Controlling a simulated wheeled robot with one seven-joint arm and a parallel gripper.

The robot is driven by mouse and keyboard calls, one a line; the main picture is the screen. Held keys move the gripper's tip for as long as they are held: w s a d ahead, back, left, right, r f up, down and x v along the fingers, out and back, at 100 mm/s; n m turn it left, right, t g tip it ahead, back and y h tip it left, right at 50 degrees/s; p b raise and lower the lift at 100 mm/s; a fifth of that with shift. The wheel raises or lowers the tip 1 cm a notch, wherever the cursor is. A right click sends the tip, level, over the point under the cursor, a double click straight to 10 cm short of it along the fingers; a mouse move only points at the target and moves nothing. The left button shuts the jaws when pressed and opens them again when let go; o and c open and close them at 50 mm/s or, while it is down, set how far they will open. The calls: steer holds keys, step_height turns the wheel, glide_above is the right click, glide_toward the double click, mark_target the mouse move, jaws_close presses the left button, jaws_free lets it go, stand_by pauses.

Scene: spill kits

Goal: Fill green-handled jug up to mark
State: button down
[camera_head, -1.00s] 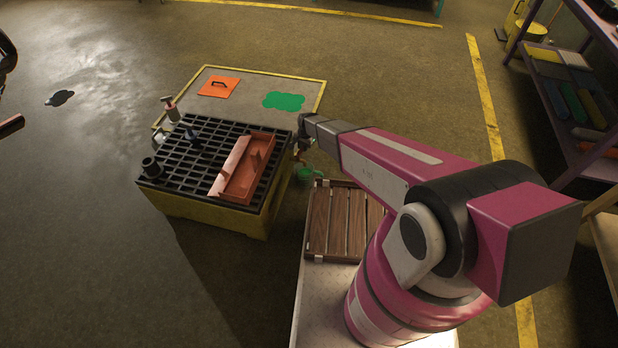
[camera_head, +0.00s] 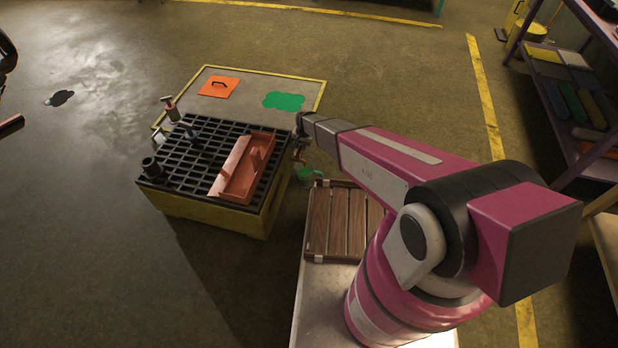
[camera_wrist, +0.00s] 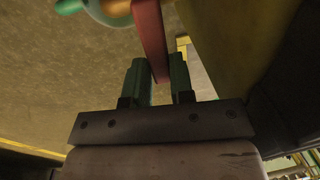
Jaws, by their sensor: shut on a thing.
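The green-handled jug (camera_head: 309,176) stands low beside the right side of the yellow-sided grated pallet, partly hidden under my arm's end. In the wrist view, part of the jug (camera_wrist: 98,12) shows at the top edge, with its green handle at the left. An orange-brown spout (camera_wrist: 117,7) shows over it. My gripper (camera_wrist: 160,80) is shut on a red lever (camera_wrist: 150,35), which runs up between the green fingers toward the spout. In the head view my gripper (camera_head: 299,150) is small and partly hidden. The jug's mark and its level cannot be made out.
The grated pallet (camera_head: 160,200) carries a red tray (camera_head: 245,170), a black cup (camera_head: 151,167) and small bottles. A slatted wooden rack (camera_head: 340,220) lies near my base. A green patch (camera_head: 284,101) and an orange plate (camera_head: 218,87) lie behind. Shelves (camera_head: 570,110) stand right.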

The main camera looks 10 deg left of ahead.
steer(key=c, duration=1.9)
jaws_free()
steer(key=shift+a+n, duration=0.2)
steer(key=shift+n, duration=0.5)
jaws_close()
steer(key=o, duration=1)
jaws_free()
steer(key=shift+a, duration=0.15)
steer(key=shift+w+r, duration=0.1)
steer(key=shift+r, duration=1.7)
steer(key=shift+d+r, duration=0.25)
steer(key=shift+r, duration=0.6)
steer(key=shift+d+r, duration=0.2)
steer(key=shift+r, duration=0.6)
